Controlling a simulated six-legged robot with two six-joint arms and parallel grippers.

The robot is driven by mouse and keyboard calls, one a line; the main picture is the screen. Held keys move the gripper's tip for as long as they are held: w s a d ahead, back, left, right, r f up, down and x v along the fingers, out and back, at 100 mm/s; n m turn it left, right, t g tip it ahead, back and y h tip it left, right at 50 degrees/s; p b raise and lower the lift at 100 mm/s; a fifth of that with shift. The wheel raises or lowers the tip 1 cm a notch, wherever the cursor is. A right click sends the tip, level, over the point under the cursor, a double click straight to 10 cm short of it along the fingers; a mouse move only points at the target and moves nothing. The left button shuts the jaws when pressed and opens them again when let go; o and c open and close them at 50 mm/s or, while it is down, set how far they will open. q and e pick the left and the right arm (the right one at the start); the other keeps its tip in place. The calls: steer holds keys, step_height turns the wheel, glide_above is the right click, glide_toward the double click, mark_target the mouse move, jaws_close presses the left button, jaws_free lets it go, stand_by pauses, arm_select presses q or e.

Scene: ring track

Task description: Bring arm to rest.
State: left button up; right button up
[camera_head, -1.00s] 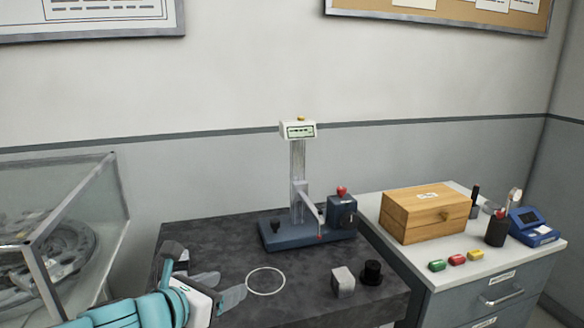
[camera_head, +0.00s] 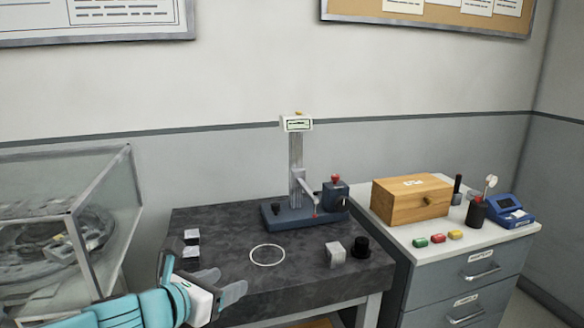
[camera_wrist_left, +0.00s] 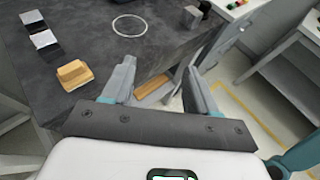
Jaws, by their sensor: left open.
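My left gripper (camera_head: 222,284) is at the lower left of the head view, at the near edge of the dark table (camera_head: 235,222). In the left wrist view the left gripper (camera_wrist_left: 162,88) has its two fingers spread apart with nothing between them. Its fingers point over the table's front edge toward the floor. My right gripper is in neither view.
On the table are a blue height gauge (camera_head: 290,213), a white ring outline (camera_head: 267,255), a grey block (camera_head: 335,252), a black knob (camera_head: 361,246) and a tan block (camera_wrist_left: 74,75). A glass case (camera_head: 80,225) stands left, a drawer cabinet (camera_head: 450,262) with a wooden box (camera_head: 408,203) right.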

arm_select(q)
steer(key=s+f+m+g+y+p, duration=0.1)
steer(key=s+f+m+g+p, duration=0.35)
steer(key=f, duration=0.95)
steer(key=s+f+m+g+y+p, duration=0.1)
steer(key=s+f+m+g+p, duration=0.15)
steer(key=s+f+g, duration=0.75)
steer(key=s+f+m+t+p, duration=0.1)
steer(key=s+f+m, duration=0.4)
steer(key=m, duration=0.5)
steer(key=s+d+f+m+t, duration=0.1)
steer(key=s+f+m+t, duration=0.1)
steer(key=s+f+m, duration=0.4)
steer(key=s+m, duration=0.1)
steer(key=m, duration=0.4)
steer(key=shift+s+y+p, duration=0.25)
steer(key=shift+y+p, duration=0.05)
steer(key=shift+p, duration=0.1)
